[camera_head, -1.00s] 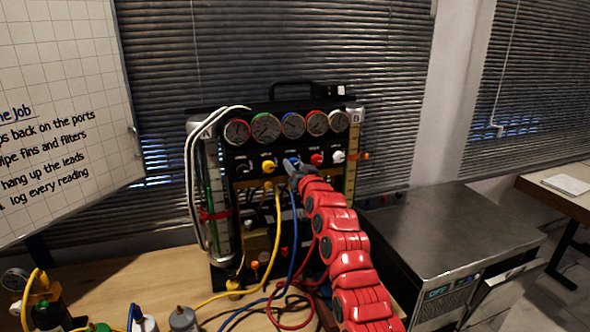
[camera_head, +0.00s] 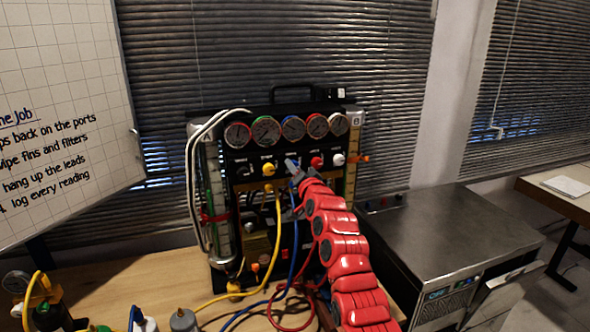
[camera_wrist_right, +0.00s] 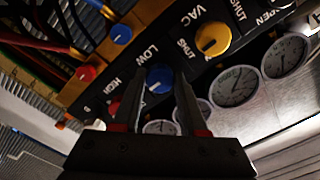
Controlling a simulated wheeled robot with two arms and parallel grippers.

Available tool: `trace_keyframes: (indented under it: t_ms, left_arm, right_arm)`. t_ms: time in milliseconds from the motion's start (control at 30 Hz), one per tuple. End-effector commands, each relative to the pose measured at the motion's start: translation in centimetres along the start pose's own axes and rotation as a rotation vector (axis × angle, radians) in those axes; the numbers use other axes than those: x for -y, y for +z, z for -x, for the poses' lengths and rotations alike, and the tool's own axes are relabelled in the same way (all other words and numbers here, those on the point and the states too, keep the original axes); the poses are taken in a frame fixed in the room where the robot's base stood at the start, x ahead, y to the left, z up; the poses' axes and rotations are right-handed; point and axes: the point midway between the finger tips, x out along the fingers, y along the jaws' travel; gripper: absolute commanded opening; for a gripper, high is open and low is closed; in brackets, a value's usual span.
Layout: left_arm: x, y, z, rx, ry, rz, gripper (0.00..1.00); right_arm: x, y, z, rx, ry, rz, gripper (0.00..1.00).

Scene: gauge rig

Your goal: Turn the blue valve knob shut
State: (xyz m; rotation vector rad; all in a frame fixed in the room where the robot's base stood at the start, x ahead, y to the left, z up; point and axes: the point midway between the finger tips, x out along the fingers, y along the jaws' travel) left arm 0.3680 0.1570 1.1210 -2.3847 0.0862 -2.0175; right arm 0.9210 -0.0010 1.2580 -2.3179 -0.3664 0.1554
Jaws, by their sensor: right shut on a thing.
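The blue valve knob (camera_wrist_right: 159,79) sits on the black gauge panel beside the word LOW in the right wrist view. My right gripper (camera_wrist_right: 161,88) is shut on it, with one finger on each side. In the head view my right gripper (camera_head: 292,166) is at the panel's knob row below the dials and hides most of the blue knob. I cannot read how far the knob is turned. My left gripper is not in view.
In the head view a yellow knob (camera_head: 269,168) is left of my gripper; a red knob (camera_head: 317,161) and white knob (camera_head: 339,159) are close on the right. Coloured hoses hang below. A metal-topped cabinet (camera_head: 445,235) stands at right.

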Motion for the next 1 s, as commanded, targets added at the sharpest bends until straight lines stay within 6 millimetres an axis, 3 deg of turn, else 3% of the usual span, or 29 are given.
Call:
trace_keyframes:
  t_ms: [300, 333, 467, 833, 1000]
  left_arm:
    - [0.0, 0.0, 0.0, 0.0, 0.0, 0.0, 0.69]
    - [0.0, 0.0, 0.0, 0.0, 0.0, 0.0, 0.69]
    - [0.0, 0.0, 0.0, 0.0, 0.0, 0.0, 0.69]
    - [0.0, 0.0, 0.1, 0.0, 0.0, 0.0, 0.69]
    - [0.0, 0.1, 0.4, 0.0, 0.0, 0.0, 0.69]
  right_arm:
    - [0.1, -0.1, 0.0, -0.002, -0.001, -0.001, 0.0]
    - [0.1, -0.1, 0.0, -0.002, -0.001, -0.001, 0.47]
    - [0.1, -0.1, 0.0, -0.002, -0.001, -0.001, 0.71]
    - [0.0, 0.0, 0.1, 0.0, -0.001, -0.001, 0.72]
    - [0.1, 0.0, 1.1, -0.003, -0.006, -0.001, 0.72]
